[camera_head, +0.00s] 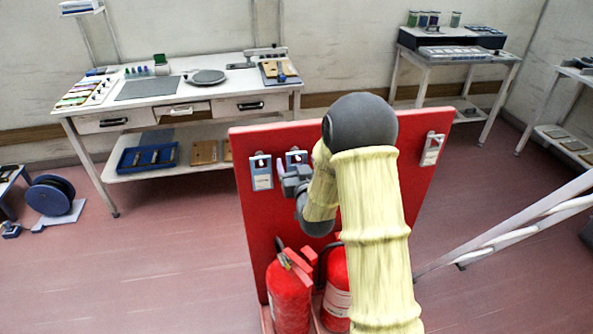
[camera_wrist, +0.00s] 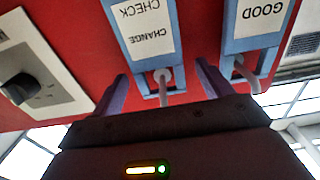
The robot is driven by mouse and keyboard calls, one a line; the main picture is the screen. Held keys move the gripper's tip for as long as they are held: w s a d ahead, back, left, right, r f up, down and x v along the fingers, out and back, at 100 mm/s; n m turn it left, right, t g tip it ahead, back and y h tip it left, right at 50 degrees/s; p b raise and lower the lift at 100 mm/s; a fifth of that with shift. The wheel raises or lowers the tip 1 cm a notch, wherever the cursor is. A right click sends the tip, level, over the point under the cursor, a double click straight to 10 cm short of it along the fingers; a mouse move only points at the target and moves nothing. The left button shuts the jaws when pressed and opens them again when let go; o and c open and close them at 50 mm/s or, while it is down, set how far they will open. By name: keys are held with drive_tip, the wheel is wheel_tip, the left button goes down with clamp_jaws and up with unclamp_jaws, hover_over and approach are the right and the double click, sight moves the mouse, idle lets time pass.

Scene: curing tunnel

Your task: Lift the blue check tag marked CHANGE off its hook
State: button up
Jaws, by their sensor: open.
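The blue check tag marked CHANGE (camera_wrist: 148,28) hangs on its hook (camera_wrist: 163,82) on the red board, its lettering upside down in the wrist view. In the head view it is the second blue-framed tag (camera_head: 295,157), partly hidden by my gripper (camera_head: 289,172). My gripper also shows in the wrist view (camera_wrist: 162,70), with its purple fingers open and empty. One finger is on each side of the tag's hook end. I cannot tell whether they touch it.
A blue tag marked GOOD (camera_wrist: 260,25) hangs close beside, near one finger. A plate with a black knob (camera_wrist: 38,80) is on the board's other side. Red extinguishers (camera_head: 290,295) stand below the board (camera_head: 246,205). A white workbench (camera_head: 135,112) is behind.

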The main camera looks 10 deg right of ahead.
drive_tip(key=c, duration=1.1)
drive_tip(key=shift+o, duration=0.2)
drive_tip(key=shift+r, duration=0.1)
